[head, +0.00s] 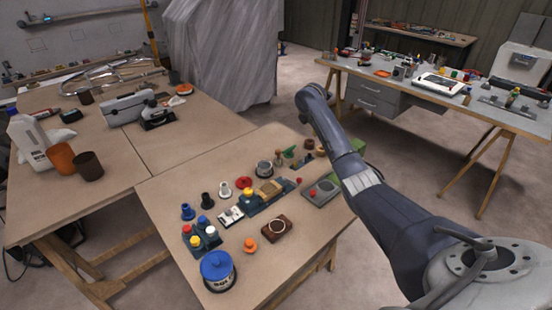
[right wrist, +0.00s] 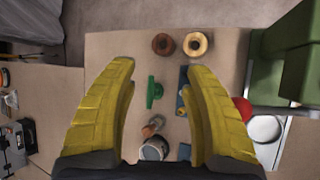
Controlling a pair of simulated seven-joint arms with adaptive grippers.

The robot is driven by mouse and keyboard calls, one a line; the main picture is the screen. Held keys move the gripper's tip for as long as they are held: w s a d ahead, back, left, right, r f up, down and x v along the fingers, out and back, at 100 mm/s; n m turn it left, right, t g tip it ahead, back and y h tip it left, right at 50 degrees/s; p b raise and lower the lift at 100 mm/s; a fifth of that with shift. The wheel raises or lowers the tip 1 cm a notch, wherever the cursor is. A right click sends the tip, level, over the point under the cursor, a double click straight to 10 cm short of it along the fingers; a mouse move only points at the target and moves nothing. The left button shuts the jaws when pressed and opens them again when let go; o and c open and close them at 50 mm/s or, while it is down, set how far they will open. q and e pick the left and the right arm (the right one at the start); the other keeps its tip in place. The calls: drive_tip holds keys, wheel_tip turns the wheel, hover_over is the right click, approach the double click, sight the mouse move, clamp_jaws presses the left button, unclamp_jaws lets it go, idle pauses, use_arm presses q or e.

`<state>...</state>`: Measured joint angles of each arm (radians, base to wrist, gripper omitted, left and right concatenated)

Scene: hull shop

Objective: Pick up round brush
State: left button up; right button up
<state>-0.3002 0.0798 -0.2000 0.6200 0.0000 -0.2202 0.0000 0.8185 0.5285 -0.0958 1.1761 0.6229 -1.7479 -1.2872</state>
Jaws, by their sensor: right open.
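My right gripper (right wrist: 158,72) is open in the right wrist view, its two yellow fingers pointing over the tabletop with nothing held between them. A small brown-topped piece (right wrist: 153,127), perhaps the round brush, shows low between the fingers, beside a metal can (right wrist: 154,148). I cannot tell for sure that it is the brush. In the head view a small brown piece (head: 278,158) stands beside the same can (head: 264,169). A green piece (right wrist: 154,91) lies between the fingers in the picture. My left gripper is in neither view.
A red ball (right wrist: 243,107) and green box (right wrist: 291,55) are at right.

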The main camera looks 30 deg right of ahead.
drive_tip(key=s+a+r+n+g+y, duration=0.1)
drive_tip(key=a+r+n, duration=0.1)
drive_tip(key=a+n, duration=0.45)
drive_tip(key=s+a+r+n+g+y, duration=0.1)
drive_tip(key=a+r+n+y, duration=0.15)
drive_tip(key=a, duration=0.75)
drive_tip(key=n, duration=0.1)
approach(278, 151)
drive_tip(key=shift+h, duration=0.25)
drive_tip(key=x, duration=0.5)
drive_tip(key=shift+s+a+f, duration=0.2)
drive_tip(key=shift+f, duration=0.35)
drive_tip(key=shift+x, duration=2.55)
drive_tip(key=shift+w+d+r, duration=0.1)
drive_tip(key=shift+w, duration=0.1)
drive_tip(key=shift+c, duration=0.3)
clamp_jaws()
